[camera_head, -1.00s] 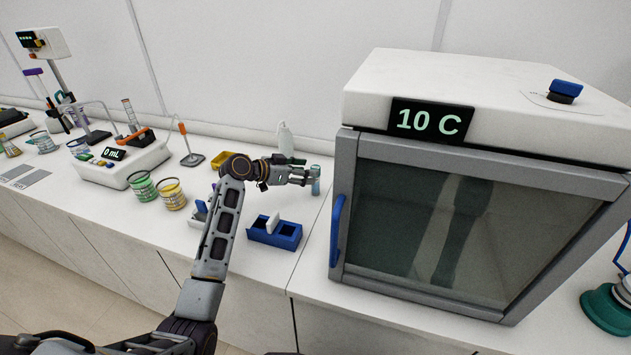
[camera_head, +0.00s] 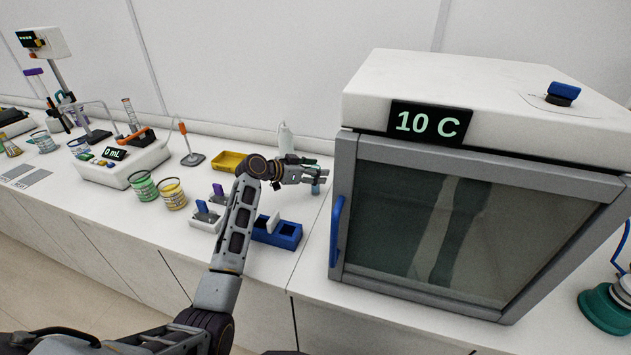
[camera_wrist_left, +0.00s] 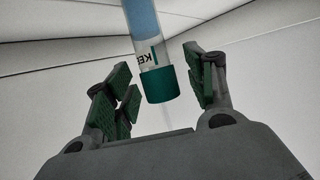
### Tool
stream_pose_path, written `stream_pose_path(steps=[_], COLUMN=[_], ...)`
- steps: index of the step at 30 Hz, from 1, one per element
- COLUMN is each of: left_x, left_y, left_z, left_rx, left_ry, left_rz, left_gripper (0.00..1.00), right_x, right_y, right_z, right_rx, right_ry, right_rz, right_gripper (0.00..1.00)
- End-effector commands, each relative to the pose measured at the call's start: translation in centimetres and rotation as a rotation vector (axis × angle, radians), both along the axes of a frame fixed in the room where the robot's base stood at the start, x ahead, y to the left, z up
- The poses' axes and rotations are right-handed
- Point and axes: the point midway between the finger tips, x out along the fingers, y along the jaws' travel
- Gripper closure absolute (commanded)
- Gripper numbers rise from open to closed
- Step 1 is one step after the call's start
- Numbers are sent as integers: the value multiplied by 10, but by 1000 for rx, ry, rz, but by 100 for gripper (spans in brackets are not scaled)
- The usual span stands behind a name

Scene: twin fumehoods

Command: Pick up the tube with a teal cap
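The tube with a teal cap (camera_wrist_left: 158,84) shows in the left wrist view, with blue contents and a label with black letters. Its cap is between the open fingers of my left gripper (camera_wrist_left: 160,90), with a visible gap to the right finger. In the head view the tube (camera_head: 316,188) stands on the bench beside the oven, partly hidden by the fingers of my left gripper (camera_head: 316,174). My right gripper is not in view.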

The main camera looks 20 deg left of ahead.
Motion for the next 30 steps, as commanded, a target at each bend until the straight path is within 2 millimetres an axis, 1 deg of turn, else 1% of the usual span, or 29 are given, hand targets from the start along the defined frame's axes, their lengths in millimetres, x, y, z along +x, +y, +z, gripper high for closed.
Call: stream_pose_path(steps=[1,9,11,18,22,26,30], left_x=[0,0,0,0,0,1,0], left_y=[0,0,0,0,0,1,1], left_z=[0,0,0,0,4,14,30], left_rx=[0,0,0,0,0,1,2], left_ry=[0,0,0,0,-2,-4,-3], left_rz=[0,0,0,0,1,0,-1], left_gripper=[52,86,93,93,93,93,93], right_x=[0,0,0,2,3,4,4], right_y=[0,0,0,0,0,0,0], right_z=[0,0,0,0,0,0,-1], right_rx=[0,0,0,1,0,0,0], right_ry=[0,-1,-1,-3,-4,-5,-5], right_rz=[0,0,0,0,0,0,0], right_gripper=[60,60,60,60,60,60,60])
